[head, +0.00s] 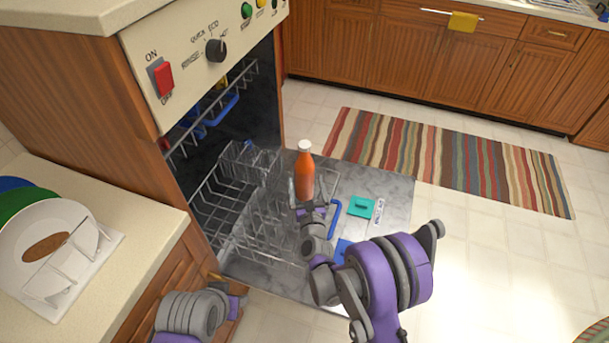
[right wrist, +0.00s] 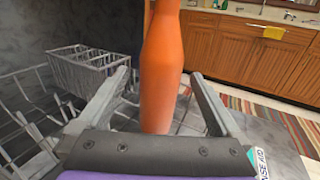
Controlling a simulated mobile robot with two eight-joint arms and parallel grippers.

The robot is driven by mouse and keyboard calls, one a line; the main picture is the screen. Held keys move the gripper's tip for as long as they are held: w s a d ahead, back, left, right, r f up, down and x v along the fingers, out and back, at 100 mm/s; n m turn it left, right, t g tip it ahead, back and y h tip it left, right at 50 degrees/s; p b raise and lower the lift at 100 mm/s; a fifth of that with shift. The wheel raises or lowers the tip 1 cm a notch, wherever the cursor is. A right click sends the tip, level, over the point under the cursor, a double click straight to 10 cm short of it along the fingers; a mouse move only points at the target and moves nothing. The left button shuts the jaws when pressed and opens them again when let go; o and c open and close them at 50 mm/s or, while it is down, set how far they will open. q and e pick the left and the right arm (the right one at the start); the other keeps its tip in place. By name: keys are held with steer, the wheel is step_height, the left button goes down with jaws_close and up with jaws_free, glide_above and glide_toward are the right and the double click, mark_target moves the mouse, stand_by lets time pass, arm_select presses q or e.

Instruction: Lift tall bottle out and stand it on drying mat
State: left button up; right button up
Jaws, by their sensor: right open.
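The tall orange bottle (head: 304,172) with a white cap stands upright at the lower dishwasher rack, over the open door. My right gripper (head: 312,206) is at the bottle's near side, low on its body. In the right wrist view the orange bottle (right wrist: 162,70) stands between the two spread fingers of the open right gripper (right wrist: 160,76), with gaps on both sides. No drying mat can be clearly made out.
The wire rack (head: 212,200) has a cutlery basket (head: 250,160) beside the bottle. The open door (head: 395,190) carries a teal dispenser (head: 361,207). Plates (head: 40,245) stand on a white base on the left counter (head: 120,205). A striped rug (head: 450,160) lies beyond.

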mark_target(306, 176)
steer(key=w, duration=0.4)
steer(key=shift+w+a, duration=0.35)
jaws_close()
